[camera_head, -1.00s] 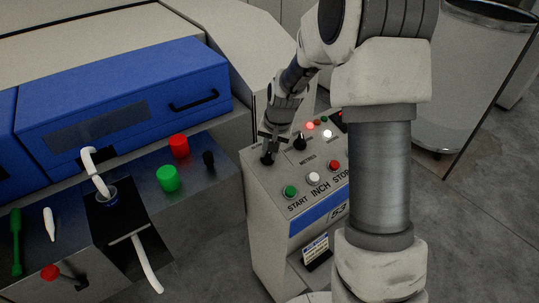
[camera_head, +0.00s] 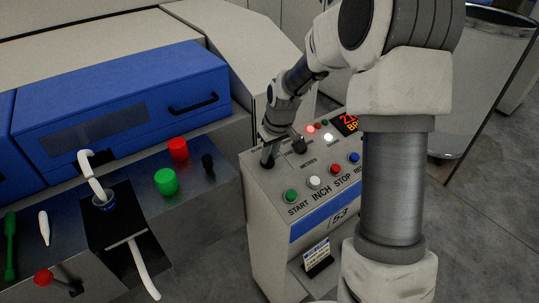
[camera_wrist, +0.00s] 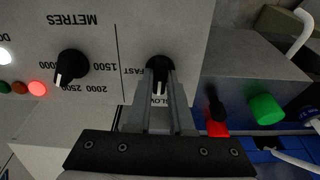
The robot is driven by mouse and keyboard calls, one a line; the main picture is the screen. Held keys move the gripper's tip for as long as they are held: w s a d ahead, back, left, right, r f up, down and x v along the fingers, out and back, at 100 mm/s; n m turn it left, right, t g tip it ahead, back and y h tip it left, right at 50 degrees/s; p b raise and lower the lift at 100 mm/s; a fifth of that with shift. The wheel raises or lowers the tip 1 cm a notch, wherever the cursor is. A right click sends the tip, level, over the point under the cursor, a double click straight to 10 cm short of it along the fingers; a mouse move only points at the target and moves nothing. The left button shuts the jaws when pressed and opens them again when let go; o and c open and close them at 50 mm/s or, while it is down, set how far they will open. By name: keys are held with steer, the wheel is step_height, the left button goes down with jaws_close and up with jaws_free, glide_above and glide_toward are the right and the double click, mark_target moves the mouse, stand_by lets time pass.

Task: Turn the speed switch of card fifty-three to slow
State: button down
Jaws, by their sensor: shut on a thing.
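The speed switch (camera_wrist: 160,63) is a black knob with a white pointer line on the grey control box of card 53 (camera_head: 262,215). FAST is printed to its left in the wrist view, and a partly covered label, reading "LOW", lies below it. The pointer line faces down in that view, toward the partly covered label. My gripper (camera_wrist: 160,80) is shut on the knob, one finger on each side. In the head view my gripper (camera_head: 268,150) reaches down onto the box's far left corner, and the fingers partly hide the switch.
A second black knob, marked METRES (camera_wrist: 70,66), sits close beside the switch, with lit lamps beyond it. START (camera_head: 291,196), INCH and STOP buttons line the near edge. The machine with a blue cover (camera_head: 120,110) and its bench of coloured knobs stand left.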

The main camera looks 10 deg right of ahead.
steer(key=shift+n, duration=0.4)
steer(key=c, duration=0.8)
jaws_free()
steer(key=p+v, duration=0.1)
steer(key=v, duration=1.6)
steer(key=shift+r+p, duration=0.25)
steer(key=shift+p, duration=0.1)
